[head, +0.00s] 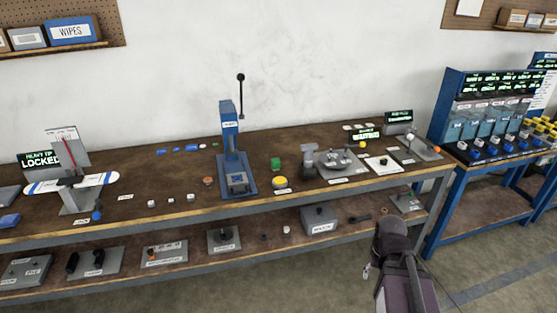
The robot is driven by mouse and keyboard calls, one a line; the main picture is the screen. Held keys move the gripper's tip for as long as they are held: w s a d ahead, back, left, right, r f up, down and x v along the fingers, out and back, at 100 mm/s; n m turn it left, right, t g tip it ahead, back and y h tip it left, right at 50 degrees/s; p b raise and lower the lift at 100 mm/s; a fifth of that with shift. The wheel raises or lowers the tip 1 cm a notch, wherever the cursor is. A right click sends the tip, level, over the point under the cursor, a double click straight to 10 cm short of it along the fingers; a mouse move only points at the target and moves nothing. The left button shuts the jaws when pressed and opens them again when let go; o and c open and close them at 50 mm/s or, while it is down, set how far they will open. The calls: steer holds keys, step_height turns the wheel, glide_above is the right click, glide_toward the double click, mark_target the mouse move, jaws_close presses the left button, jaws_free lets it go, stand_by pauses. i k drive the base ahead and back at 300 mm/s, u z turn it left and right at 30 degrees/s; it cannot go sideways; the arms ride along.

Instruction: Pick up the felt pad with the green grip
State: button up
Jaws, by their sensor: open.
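A small green block-like item (277,164) stands on the bench top, right of the blue press. It is the only clearly green object on the bench and may be the green grip. A felt pad under it is too small to make out. My gripper (367,271) shows small at the lower right, beside my dark arm, in front of the bench. It is open, with nothing seen in it, and is well apart from the green item. Part of it is hidden by my arm.
A lower shelf (200,262) carries labelled parts. A blue rack (478,110) stands right.

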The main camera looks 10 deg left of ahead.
mark_target(276, 164)
steer(key=u, duration=0.2)
steer(key=i, duration=1.15)
steer(key=u, duration=0.65)
